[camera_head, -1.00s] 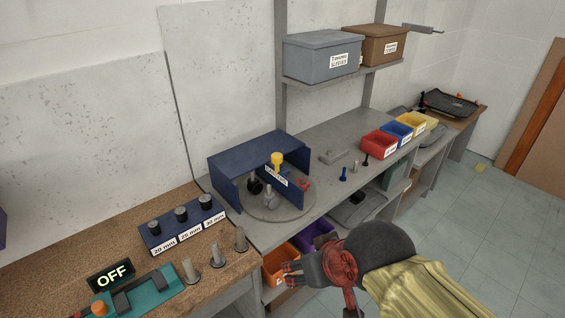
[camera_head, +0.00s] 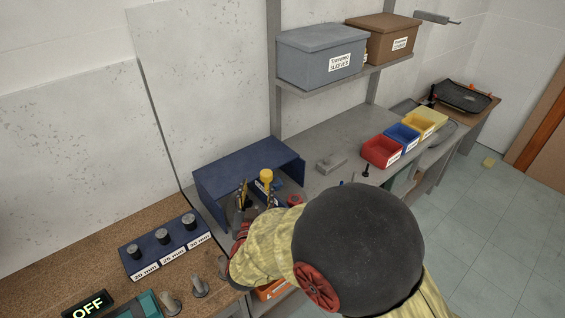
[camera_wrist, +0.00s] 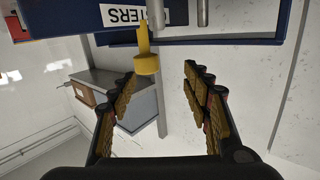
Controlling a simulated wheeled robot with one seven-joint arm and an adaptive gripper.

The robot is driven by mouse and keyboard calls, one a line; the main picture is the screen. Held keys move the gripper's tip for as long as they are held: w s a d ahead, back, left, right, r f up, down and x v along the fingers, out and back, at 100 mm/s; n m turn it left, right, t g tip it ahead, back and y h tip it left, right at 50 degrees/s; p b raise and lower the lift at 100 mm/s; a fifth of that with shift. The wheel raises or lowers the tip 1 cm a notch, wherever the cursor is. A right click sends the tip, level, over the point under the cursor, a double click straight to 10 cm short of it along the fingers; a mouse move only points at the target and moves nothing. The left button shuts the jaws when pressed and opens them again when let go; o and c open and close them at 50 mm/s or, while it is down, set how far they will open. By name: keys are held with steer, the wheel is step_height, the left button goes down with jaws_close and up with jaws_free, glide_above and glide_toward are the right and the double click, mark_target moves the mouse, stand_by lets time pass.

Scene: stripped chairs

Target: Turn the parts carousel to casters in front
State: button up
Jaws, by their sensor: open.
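The parts carousel stands under a blue three-sided housing (camera_head: 238,168) on the grey bench. Its yellow knob (camera_head: 266,176) stands upright above the blue divider, and most of the turntable is hidden behind my arm. A white label on the divider (camera_wrist: 173,14) shows letters ending in "TERS" in the wrist view; the rest is cut off. My gripper (camera_wrist: 160,74) is open and empty. The yellow knob (camera_wrist: 146,63) appears between its fingers, near the left fingertip, with no contact visible. In the head view, my gripper (camera_head: 243,205) is partly hidden at the carousel's left side.
A blue block with several dark knobs (camera_head: 164,248) and grey posts stand on the brown bench at left. Red (camera_head: 381,151), blue and yellow bins line the bench at right. A shelf above holds grey (camera_head: 320,57) and brown boxes.

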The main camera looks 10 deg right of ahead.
mark_target(265, 179)
steer(key=shift+d+f+t+h, duration=0.3)
steer(key=shift+d+f+h, duration=0.05)
steer(key=shift+d+h, duration=0.35)
steer(key=shift+d, duration=0.15)
steer(key=w, duration=0.2)
steer(key=w+d, duration=0.1)
steer(key=w, duration=0.2)
steer(key=w+b, duration=0.1)
steer(key=w, duration=0.1)
steer(key=shift+w+d, duration=0.25)
steer(key=c, duration=0.4)
jaws_close()
